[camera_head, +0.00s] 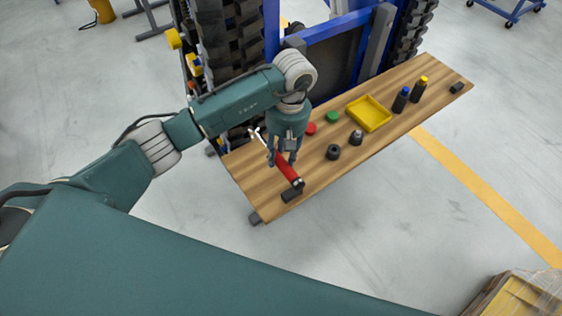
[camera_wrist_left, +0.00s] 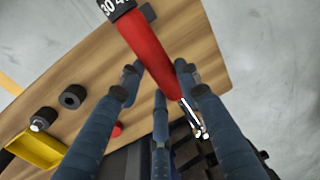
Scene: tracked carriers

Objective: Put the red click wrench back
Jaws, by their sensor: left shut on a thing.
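The red click wrench (camera_head: 287,169) is in my left gripper (camera_head: 285,160), over the near left end of the wooden bench top (camera_head: 250,182). In the left wrist view the red handle (camera_wrist_left: 147,48) runs between the fingers of my left gripper (camera_wrist_left: 160,88). A black end with white numbers shows at the top, and the silver head points down and right. The gripper is shut on the handle. Whether the wrench touches the wood is hard to tell. A small black block (camera_head: 292,195) lies by its black end. My right gripper is not in view.
On the bench are a red disc (camera_head: 310,128), a green disc (camera_head: 333,117), a black ring (camera_head: 333,152), a dark socket-like piece (camera_head: 356,137), a yellow tray (camera_head: 370,113) and two dark bottles (camera_head: 401,99). A blue frame with tracks stands behind.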

